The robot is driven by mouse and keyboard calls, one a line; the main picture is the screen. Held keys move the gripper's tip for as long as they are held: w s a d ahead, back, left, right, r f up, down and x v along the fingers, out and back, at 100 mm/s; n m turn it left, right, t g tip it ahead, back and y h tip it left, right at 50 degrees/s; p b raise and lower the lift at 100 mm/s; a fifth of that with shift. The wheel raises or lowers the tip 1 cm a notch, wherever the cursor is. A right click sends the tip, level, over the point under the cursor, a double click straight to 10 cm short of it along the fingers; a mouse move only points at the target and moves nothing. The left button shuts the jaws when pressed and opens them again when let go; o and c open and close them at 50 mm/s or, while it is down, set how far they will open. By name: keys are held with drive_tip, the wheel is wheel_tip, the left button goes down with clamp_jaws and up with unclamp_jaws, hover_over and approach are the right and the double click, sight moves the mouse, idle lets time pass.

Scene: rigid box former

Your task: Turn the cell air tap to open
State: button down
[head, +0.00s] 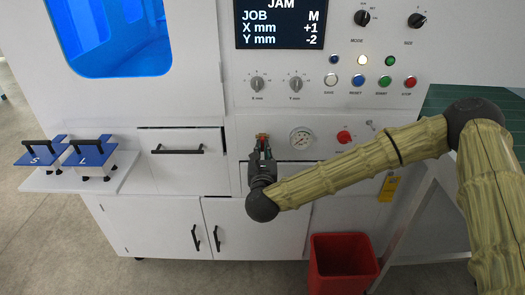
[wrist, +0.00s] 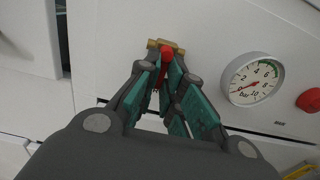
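The air tap has a brass body (wrist: 172,44) and a red lever (wrist: 165,58) that hangs down from it, across the line of the body. In the head view the tap's brass part (head: 262,137) shows small on the white front panel, left of the pressure gauge (head: 302,138). My gripper (wrist: 164,70) is at the tap from below, its fingertips drawn close together on both sides of the red lever. It appears shut on the lever, whose lower part is hidden between the fingers. The gauge's needle in the wrist view (wrist: 253,80) sits near zero.
A red knob (head: 344,137) is right of the gauge. A drawer with a black handle (head: 177,151) is to the left. A screen (head: 281,22) and several buttons are above. A red bin (head: 343,265) stands on the floor below my arm.

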idle(0.4)
drive_tip(key=n, duration=0.5)
drive_tip(key=d+r+n+p, duration=0.1)
drive_tip(key=n, duration=0.3)
drive_tip(key=d+n, duration=0.1)
drive_tip(key=n, duration=0.4)
drive_tip(key=shift+d+r+n, duration=0.1)
drive_tip(key=shift+r+n, duration=0.2)
drive_tip(key=shift+r, duration=0.1)
drive_tip(key=shift+r+n+p, duration=0.25)
drive_tip(key=shift+n+p, duration=0.3)
drive_tip(key=shift+n, duration=1.15)
drive_tip(key=c, duration=1.5)
unclamp_jaws()
drive_tip(key=shift+c, duration=0.2)
